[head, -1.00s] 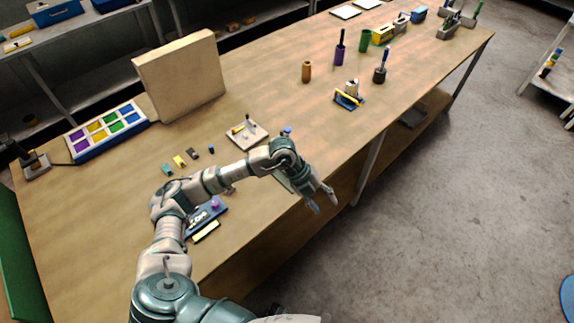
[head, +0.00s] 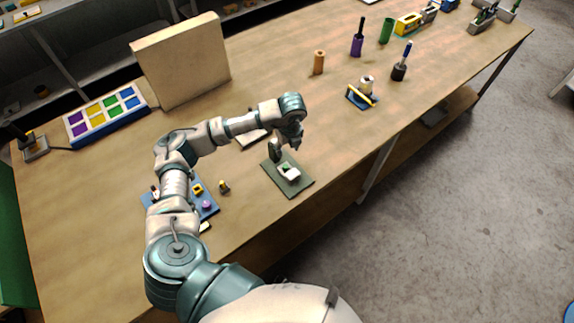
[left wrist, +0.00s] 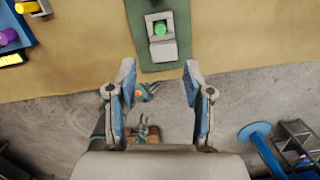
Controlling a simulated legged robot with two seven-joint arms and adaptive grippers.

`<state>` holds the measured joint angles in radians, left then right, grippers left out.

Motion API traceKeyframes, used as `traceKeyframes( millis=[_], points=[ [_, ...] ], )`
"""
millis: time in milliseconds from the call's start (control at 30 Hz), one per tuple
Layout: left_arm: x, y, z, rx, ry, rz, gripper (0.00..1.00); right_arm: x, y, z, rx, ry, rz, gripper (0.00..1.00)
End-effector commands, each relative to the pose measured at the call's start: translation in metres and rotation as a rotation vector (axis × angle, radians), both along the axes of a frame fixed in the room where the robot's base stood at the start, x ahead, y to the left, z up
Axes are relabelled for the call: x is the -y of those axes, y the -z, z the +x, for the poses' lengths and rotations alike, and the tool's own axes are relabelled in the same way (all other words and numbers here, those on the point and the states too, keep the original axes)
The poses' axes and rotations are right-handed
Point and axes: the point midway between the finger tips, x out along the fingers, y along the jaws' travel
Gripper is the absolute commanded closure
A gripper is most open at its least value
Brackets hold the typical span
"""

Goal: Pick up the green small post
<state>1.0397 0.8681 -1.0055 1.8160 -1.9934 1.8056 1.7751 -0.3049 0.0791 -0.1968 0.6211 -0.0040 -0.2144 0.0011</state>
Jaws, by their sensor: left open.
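The green small post (left wrist: 160,28) stands in the square opening of a white holder (left wrist: 163,50). It looks like a small round green top. In the head view the post (head: 286,167) is a tiny green spot on the holder (head: 290,174), which sits on a dark green mat (head: 300,188) near the table's front edge. My left gripper (head: 284,150) is just behind and above the holder. In the left wrist view its two fingers (left wrist: 160,72) are wide apart, with nothing between them, and the post lies beyond the tips. My right gripper is not in view.
A blue tray (head: 208,203) with a purple knob lies left of the mat, partly behind my arm. An orange cylinder (head: 319,62) and a blue-based fixture (head: 362,98) stand farther back. The wood right of the mat is clear.

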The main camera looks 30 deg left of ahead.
Motion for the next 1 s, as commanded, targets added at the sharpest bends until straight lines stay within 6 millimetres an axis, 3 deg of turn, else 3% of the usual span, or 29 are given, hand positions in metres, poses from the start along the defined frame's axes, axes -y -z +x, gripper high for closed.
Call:
traceKeyframes(
  millis=[100, 300, 567, 800, 1000],
  points=[
    [-0.003, 0.029, 0.003, -0.007, -0.001, 0.001, 0.49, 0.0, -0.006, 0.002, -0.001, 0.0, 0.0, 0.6],
    [-0.007, 0.068, 0.007, -0.005, 0.0, 0.0, 0.49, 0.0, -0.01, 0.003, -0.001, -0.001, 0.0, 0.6],
    [-0.009, 0.089, 0.007, -0.004, 0.001, 0.0, 0.49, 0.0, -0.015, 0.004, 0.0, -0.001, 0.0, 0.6],
    [-0.013, 0.125, 0.01, -0.003, 0.001, -0.001, 0.49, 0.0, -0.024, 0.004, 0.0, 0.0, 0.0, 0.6],
    [-0.015, 0.133, 0.01, -0.002, 0.001, -0.001, 0.49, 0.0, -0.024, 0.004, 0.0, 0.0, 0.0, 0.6]
  ],
)
